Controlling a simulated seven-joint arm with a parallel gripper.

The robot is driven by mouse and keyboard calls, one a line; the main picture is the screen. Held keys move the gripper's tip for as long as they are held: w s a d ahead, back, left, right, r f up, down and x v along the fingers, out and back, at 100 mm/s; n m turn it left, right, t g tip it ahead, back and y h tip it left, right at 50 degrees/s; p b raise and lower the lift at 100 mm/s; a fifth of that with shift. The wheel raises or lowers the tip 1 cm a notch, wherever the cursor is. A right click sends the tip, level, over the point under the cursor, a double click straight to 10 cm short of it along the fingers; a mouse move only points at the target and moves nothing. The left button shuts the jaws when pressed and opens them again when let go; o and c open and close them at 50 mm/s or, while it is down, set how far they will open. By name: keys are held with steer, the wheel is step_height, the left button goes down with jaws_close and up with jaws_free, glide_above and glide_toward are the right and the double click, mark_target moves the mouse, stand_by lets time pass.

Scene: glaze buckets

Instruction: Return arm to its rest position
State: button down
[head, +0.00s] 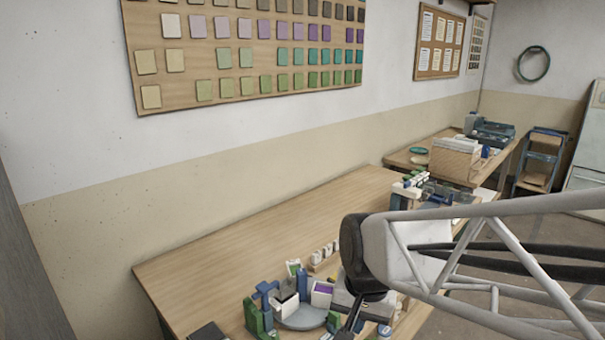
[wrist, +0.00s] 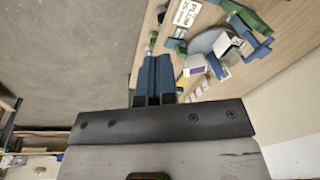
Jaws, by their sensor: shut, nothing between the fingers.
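My gripper shows in the wrist view (wrist: 153,62) with its two dark blue fingers side by side and closed, nothing between them. It points toward the edge of the wooden table (wrist: 150,15), with grey floor on its left. In the head view my arm reaches in from the right, and its dark end is at the front of the table (head: 230,255), close to the cluster of items. The fingertips are hard to make out there.
Near my gripper are a round grey plate (head: 303,318), a purple-topped white box (head: 321,294), blue and green pieces and a label reading "PLUM" (wrist: 188,13). Several white cups (head: 316,258) stand behind. The table's left part is clear. A second table (head: 405,158) stands farther back.

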steer(key=s+d+r+n+t+h, duration=0.1)
steer(key=s+d+r+n, duration=0.2)
steer(key=s+d, duration=0.5)
steer(key=shift+s+d+r, duration=0.3)
steer(key=shift+d+r, duration=0.1)
steer(key=shift+d, duration=0.2)
stand_by(0.6)
